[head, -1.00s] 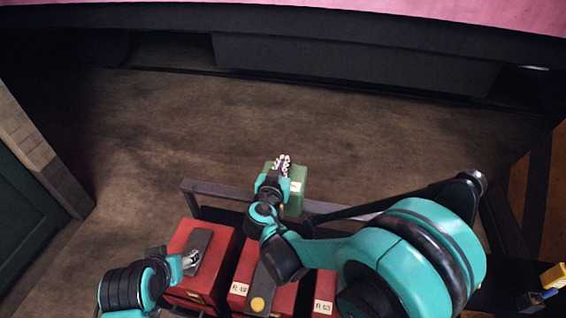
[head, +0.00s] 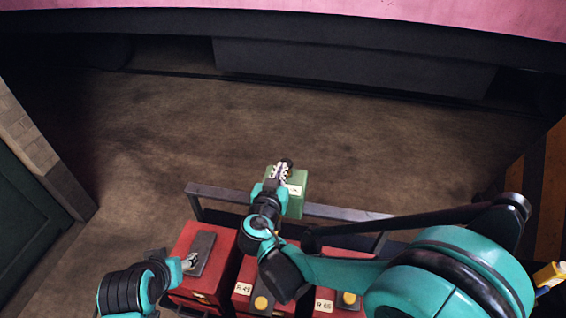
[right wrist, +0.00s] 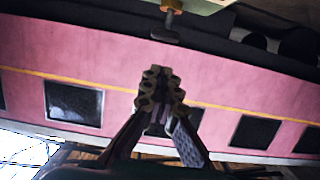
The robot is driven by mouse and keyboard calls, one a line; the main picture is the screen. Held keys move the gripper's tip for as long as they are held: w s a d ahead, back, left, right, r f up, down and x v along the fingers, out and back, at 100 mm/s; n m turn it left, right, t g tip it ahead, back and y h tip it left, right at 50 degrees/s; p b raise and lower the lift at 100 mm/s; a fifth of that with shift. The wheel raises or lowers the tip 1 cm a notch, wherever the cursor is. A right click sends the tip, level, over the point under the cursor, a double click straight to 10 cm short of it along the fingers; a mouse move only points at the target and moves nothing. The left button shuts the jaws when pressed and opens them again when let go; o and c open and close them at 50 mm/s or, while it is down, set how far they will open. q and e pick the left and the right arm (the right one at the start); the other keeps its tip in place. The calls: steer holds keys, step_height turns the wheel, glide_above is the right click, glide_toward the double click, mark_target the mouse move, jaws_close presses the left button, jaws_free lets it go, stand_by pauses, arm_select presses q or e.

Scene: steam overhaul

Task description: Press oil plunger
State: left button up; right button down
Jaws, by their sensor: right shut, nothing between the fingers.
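A green box (head: 295,202) with a pale label stands beyond the rail in the head view. A small dark round knob (head: 288,162), probably the oil plunger, shows at its far side by my right fingertips. In the right wrist view a dark knob on a short stem (right wrist: 165,37) stands out from a pale green surface at the top. My right gripper (head: 281,171) is shut and empty over the green box; its fingertips (right wrist: 160,82) are apart from the knob in the wrist view. My left gripper (head: 189,262) is at a red box, its fingers too small to judge.
Brown floor (head: 200,130) lies open beyond, up to the pink carriage (right wrist: 70,55).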

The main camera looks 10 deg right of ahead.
steer(key=v, duration=0.4)
stand_by(0.3)
stand_by(1.2)
steer(key=s+d+f+n+g+y+b, duration=0.1)
steer(key=s+d+f+g+b, duration=0.4)
steer(key=d+f, duration=0.35)
steer(key=s+f+n+g+y+b, duration=0.1)
steer(key=s+f+n+y+b, duration=0.2)
steer(key=s, duration=0.8)
step_height(320, 180, down, 2)
steer(key=shift+d+f+g+y+b, duration=0.2)
steer(key=shift+g+y+b, duration=0.2)
steer(key=shift+y, duration=0.6)
